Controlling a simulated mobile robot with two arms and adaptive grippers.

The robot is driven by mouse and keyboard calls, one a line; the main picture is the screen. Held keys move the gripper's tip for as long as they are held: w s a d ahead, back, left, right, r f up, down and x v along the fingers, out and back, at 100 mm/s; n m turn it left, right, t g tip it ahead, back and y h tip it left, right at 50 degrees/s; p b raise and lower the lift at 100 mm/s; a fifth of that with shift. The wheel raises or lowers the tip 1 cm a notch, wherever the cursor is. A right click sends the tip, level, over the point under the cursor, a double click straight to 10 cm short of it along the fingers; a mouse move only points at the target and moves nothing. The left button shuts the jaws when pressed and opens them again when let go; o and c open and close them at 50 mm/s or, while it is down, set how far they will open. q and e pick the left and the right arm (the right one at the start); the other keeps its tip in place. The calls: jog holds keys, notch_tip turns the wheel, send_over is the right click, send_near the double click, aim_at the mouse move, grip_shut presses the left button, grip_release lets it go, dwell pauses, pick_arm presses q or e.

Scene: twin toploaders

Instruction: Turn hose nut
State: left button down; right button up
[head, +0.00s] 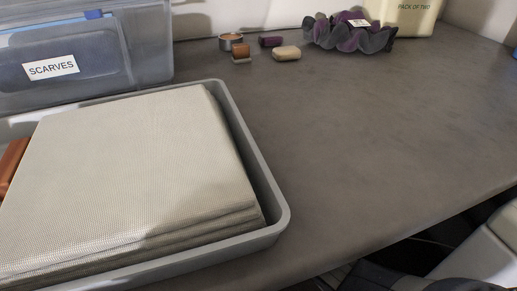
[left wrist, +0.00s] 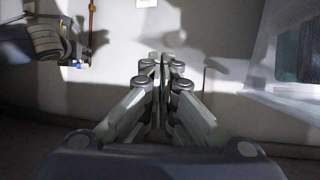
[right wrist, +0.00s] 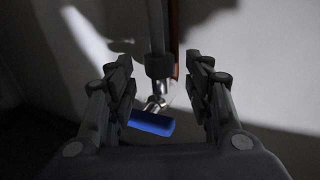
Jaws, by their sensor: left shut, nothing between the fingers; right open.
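In the right wrist view a grey hose comes down to a dark hose nut (right wrist: 160,65), above a silver valve (right wrist: 154,103) with a blue handle (right wrist: 151,123). My right gripper (right wrist: 161,62) is open, with one finger on either side of the nut in the picture; I see no clear contact. In the left wrist view my left gripper (left wrist: 160,60) is shut and empty in front of a pale wall. Neither gripper shows clearly in the head view, and the nut is not seen there.
A copper pipe (right wrist: 174,35) runs behind the hose. The head view shows a grey tray (head: 277,205) of folded cloth, a clear box labelled SCARVES (head: 110,60), and a purple scrunchie (head: 350,38) on the dark counter (head: 370,130). The counter's right part is clear.

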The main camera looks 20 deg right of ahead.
pick_arm(q)
notch_tip(320, 180, up, 6)
jog(key=w+d+t, duration=0.1)
jog(key=w+t, duration=0.1)
jog(key=t, duration=0.1)
jog(key=shift+w+d+f+h+b, duration=0.15)
jog(key=shift+f+h+b, duration=0.1)
jog(key=shift+h+b, duration=0.2)
pick_arm(e)
jog(key=shift+x, duration=1)
jog(key=c, duration=1)
